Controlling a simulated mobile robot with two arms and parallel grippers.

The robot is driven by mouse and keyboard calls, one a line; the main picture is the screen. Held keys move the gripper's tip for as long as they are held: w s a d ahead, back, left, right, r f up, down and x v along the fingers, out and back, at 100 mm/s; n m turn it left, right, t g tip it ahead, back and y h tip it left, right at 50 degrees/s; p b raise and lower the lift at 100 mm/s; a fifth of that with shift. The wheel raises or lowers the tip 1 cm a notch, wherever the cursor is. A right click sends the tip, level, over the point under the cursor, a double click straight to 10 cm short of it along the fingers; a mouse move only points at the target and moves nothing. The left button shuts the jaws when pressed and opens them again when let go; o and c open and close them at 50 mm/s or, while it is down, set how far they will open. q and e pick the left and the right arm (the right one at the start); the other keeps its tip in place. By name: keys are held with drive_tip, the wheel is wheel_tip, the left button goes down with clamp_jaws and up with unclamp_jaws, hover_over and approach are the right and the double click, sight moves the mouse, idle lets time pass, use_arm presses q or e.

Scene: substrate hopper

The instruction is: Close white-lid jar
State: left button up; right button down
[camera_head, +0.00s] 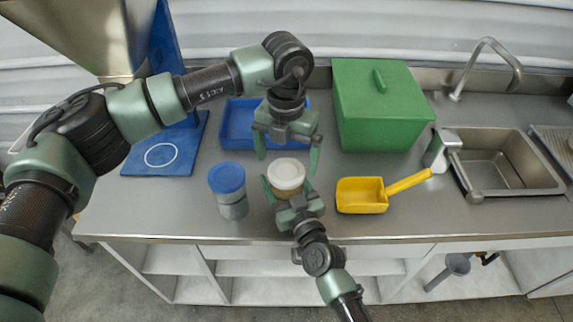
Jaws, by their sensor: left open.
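The white-lid jar (286,190) stands upright on the steel counter near its front. Its white lid (287,171) sits on top; I cannot tell whether it is tightened. My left gripper (287,152) is open and empty, just behind and above the lid, with its fingers pointing toward it. My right gripper (288,188) reaches in from the front, one finger on each side of the jar. I cannot tell whether those fingers press on the jar. The lower part of the jar is hidden by the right gripper.
A blue-lid jar (232,203) stands to the left. A yellow scoop (362,196) lies to the right. Behind are a blue tray (235,125) and a green box (380,120). A sink (510,165) is at the far right. The hopper's blue base (185,150) stands left.

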sight(287, 171)
use_arm(q)
drive_tip(key=shift+r, duration=0.4)
drive_tip(key=shift+c, duration=0.4)
drive_tip(key=shift+r, duration=1.75)
drive_tip(key=shift+f, duration=0.1)
drive_tip(key=shift+f, duration=3.95)
